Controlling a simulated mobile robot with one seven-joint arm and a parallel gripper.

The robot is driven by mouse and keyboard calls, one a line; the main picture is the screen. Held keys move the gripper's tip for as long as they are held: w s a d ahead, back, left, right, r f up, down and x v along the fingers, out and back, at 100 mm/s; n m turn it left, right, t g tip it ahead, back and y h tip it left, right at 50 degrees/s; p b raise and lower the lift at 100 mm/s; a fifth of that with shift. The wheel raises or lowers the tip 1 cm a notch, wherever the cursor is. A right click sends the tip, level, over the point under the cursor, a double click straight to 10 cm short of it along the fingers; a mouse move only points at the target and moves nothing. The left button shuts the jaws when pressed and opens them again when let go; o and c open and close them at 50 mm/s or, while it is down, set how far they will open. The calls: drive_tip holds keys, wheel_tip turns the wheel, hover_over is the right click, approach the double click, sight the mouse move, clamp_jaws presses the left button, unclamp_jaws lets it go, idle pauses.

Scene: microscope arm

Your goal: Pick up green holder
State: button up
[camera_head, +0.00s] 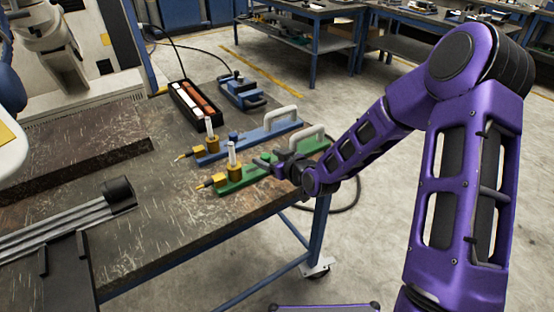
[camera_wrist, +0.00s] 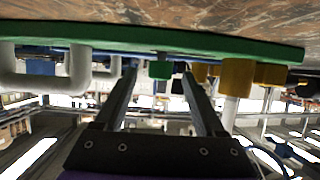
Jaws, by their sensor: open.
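The green holder (camera_head: 230,186) lies on the dark worktable near its front edge. It has a white handle at its right end and a brass fitting with a white post at its left. My gripper (camera_head: 268,163) is at the middle of the holder, between handle and fitting. The wrist view looks upside down, with the green holder (camera_wrist: 220,44) along the top under the table surface. There my gripper (camera_wrist: 160,72) is open, its two fingers on either side of a small green knob (camera_wrist: 160,69) on the holder. I cannot tell whether they touch it.
A similar blue holder (camera_head: 255,137) lies parallel just behind the green one. Farther back are a black tray (camera_head: 193,104) with white and orange blocks and a blue device (camera_head: 243,92). A grey ribbed rail (camera_head: 62,226) lies at the left. Open floor lies right of the table.

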drive_tip(key=shift+x, duration=1.1)
clamp_jaws()
idle(0.5)
drive_tip(key=shift+r, duration=0.2)
